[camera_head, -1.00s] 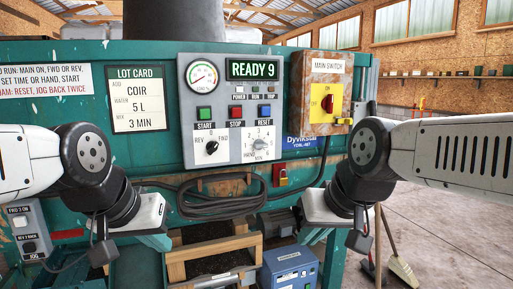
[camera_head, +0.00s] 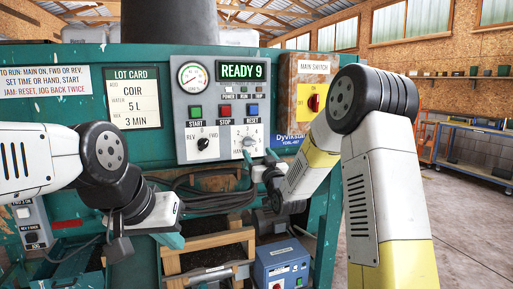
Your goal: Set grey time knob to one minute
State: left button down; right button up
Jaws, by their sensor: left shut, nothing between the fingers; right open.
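The grey time knob (camera_head: 248,142) is on the white control panel (camera_head: 222,100), below the blue RESET button. Its dial marks are partly hidden, and I cannot read its setting. My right gripper (camera_head: 266,160) is open, just below and to the right of the knob; I cannot tell whether it touches. My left gripper (camera_head: 172,240) is shut and empty, low at the left, away from the panel. The display (camera_head: 241,71) reads READY 9. The lot card (camera_head: 133,97) reads COIR, 5 L, 3 MIN.
The black REV/FWD knob (camera_head: 203,143) sits left of the time knob, with green, red and blue buttons above. The main switch (camera_head: 315,102) is partly behind my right arm. Black cable coils (camera_head: 213,200) hang below the panel. A blue box (camera_head: 283,264) stands lower down.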

aim_at(250, 144)
jog(key=shift+t+y, duration=0.5)
jog(key=shift+t, duration=0.3)
jog(key=x, duration=0.4)
jog(key=f+x, duration=0.1)
jog(key=x, duration=0.2)
jog(key=shift+w+a, duration=0.3)
jog(key=shift+c, duration=0.5)
jog(key=c, duration=1.3)
jog(key=shift+o, duration=0.2)
